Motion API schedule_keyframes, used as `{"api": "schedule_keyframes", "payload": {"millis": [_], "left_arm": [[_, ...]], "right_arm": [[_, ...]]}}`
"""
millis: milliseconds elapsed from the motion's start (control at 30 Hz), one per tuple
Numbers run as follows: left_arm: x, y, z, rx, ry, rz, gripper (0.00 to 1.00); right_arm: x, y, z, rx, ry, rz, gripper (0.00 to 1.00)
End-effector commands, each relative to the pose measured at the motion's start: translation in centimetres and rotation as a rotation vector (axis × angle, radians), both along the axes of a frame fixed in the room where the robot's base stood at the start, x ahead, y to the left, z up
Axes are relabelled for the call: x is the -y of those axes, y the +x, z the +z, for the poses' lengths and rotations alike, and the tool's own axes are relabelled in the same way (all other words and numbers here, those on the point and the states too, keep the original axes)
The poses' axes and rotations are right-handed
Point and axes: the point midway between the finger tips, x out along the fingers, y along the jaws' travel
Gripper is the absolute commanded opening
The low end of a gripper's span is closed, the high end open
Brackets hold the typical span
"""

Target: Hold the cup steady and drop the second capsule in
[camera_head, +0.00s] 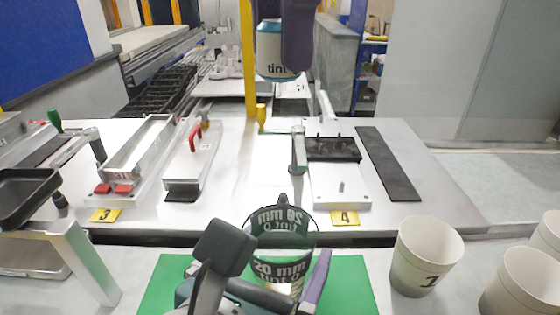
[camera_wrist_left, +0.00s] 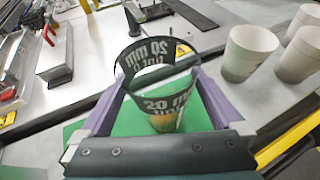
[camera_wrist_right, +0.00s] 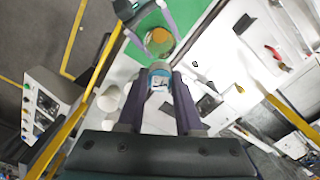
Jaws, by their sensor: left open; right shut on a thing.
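A see-through dark-tinted cup (camera_head: 280,240) with "20 mm" lettering stands upright on a green mat (camera_head: 155,295); it also shows in the left wrist view (camera_wrist_left: 165,100). Something orange-brown (camera_wrist_right: 158,38) shows at its bottom. My left gripper (camera_head: 272,272) is open, with a finger on either side of the cup; I cannot tell whether they touch it. My right gripper (camera_head: 285,30) is shut on a white and teal capsule (camera_head: 281,58) marked "tint", held high above the table. In the right wrist view the capsule (camera_wrist_right: 160,76) sits between the fingertips, with the cup beyond it.
A white cup marked 1 (camera_head: 427,255) stands right of the mat, with more white cups at the right edge. Behind are metal fixtures, one by a yellow tag 4 (camera_head: 345,217) and one by a yellow tag 3 (camera_head: 105,214). A black strip (camera_head: 386,163) lies at back right.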

Motion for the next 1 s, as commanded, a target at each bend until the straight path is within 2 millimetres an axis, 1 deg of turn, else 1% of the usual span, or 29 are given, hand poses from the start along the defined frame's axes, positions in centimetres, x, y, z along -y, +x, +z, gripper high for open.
{"api": "schedule_keyframes", "payload": {"millis": [233, 900, 933, 1000], "left_arm": [[0.03, 0.07, 0.00, 0.001, 0.000, 0.000, 1.00], [0.01, 0.03, 0.00, 0.000, 0.000, 0.000, 0.25], [0.01, 0.03, 0.00, 0.000, 0.000, 0.000, 0.79], [0.01, 0.03, 0.00, 0.000, 0.000, 0.000, 0.71]], "right_arm": [[-0.01, 0.00, 0.00, 0.000, 0.000, 0.000, 0.00], [0.00, 0.00, 0.00, 0.000, 0.000, 0.000, 0.00], [0.00, 0.00, 0.00, 0.000, 0.000, 0.000, 0.00], [0.00, 0.00, 0.00, 0.000, 0.000, 0.000, 0.00]]}}
